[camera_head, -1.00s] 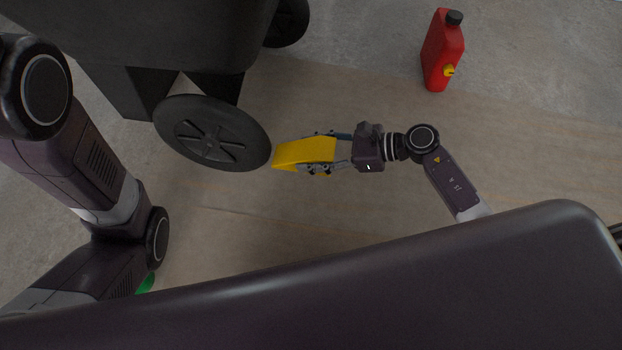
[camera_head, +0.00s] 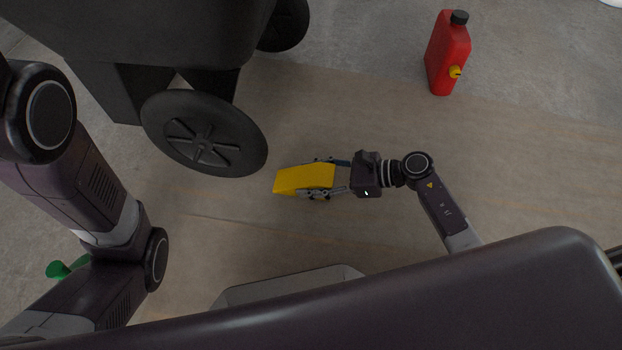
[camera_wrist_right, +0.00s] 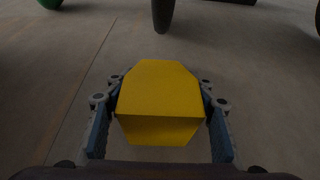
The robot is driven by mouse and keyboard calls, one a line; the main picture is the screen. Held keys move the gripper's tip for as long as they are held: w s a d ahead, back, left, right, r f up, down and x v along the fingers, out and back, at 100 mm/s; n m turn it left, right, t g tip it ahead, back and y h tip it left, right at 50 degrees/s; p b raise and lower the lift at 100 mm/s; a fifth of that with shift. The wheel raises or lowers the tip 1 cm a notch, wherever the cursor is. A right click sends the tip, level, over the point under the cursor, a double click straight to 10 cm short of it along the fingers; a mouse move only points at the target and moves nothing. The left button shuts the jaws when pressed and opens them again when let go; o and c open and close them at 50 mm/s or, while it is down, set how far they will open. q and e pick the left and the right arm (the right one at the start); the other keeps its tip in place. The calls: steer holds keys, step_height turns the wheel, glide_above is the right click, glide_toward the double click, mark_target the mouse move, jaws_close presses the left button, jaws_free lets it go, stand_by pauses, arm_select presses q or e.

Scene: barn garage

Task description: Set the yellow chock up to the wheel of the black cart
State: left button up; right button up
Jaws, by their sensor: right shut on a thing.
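The yellow chock (camera_head: 303,179) is held between the fingers of my right gripper (camera_head: 322,179), which is shut on it. In the right wrist view the chock (camera_wrist_right: 160,100) fills the space between the two fingers. The wheel (camera_head: 204,133) of the black cart (camera_head: 150,35) is left of the chock in the head view, with a small gap between them. The wheel also shows ahead at the top of the right wrist view (camera_wrist_right: 162,14). I cannot tell the chock's height over the floor. My left gripper is not in view; only left arm links show.
A red fuel can (camera_head: 447,55) with a black cap stands on the floor at the upper right. A green object (camera_head: 66,268) lies at the lower left, partly hidden by my left arm. The wooden-toned floor strip around the chock is clear.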

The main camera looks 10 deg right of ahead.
steer(key=o, duration=1.7)
steer(key=shift+f, duration=0.1)
steer(key=shift+d+r, duration=0.2)
steer(key=shift+r, duration=0.1)
steer(key=p+v, duration=0.6)
steer(key=v, duration=0.4)
steer(key=shift+s+d+r, duration=0.1)
steer(key=shift+s+d, duration=0.05)
steer(key=shift+d, duration=0.05)
steer(key=shift+s+d+r+p, duration=0.1)
steer(key=shift+s+d+p, duration=0.1)
steer(key=shift+d+p, duration=0.25)
